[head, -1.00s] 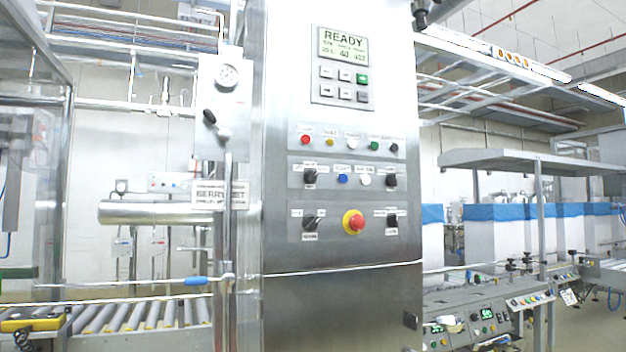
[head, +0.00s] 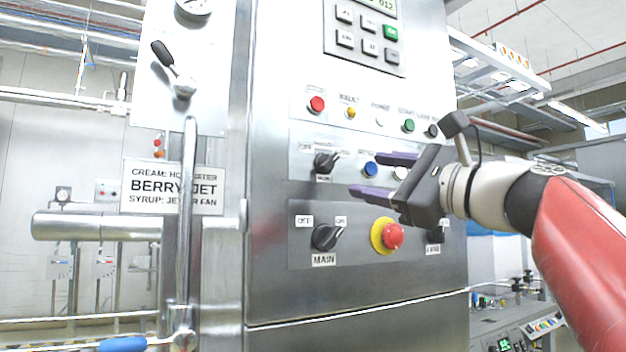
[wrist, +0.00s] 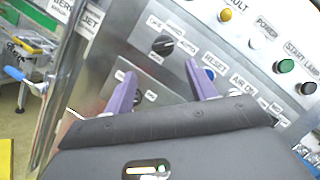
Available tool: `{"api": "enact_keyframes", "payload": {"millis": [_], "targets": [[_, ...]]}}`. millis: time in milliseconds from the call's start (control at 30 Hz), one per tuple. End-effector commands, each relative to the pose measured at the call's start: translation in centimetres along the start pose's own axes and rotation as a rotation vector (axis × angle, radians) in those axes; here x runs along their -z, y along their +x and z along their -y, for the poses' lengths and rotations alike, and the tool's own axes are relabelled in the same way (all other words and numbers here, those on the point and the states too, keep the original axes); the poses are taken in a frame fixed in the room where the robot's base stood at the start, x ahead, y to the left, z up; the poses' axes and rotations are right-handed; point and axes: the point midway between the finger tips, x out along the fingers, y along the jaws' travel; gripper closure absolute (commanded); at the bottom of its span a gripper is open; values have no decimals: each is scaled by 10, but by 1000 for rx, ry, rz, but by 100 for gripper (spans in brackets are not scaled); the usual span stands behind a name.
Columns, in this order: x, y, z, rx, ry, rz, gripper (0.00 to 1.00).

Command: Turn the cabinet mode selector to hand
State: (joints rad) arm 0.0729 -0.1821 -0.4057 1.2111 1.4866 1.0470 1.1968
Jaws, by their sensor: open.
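The mode selector (head: 326,162) is a black rotary knob on the steel cabinet front, with small labels around it. In the head view its handle slants to the upper right. In the wrist view the selector (wrist: 163,44) shows with OFF, HAND and AUTO labels around it. My gripper (head: 366,174) is open and empty, its two purple fingers pointing left, to the right of the selector. In the wrist view the fingertips (wrist: 159,70) are spread on either side below the knob, apart from it.
Below is the MAIN switch (head: 326,237) and a red emergency stop (head: 392,237) on a yellow ring, close under my gripper. A blue button (head: 370,169) sits near the fingers.

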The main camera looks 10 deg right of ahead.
Motion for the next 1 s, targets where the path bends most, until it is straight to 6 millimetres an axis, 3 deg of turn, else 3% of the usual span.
{"api": "enact_keyframes", "payload": {"millis": [167, 400, 600, 933, 1000], "targets": [[-6, 12, 7, 12, 20, 21, 44], [-8, 51, 7, 10, 19, 21, 44], [-7, 73, 7, 11, 17, 19, 44], [-8, 78, 6, 12, 17, 19, 44], [-8, 78, 6, 12, 17, 19, 50]]}}
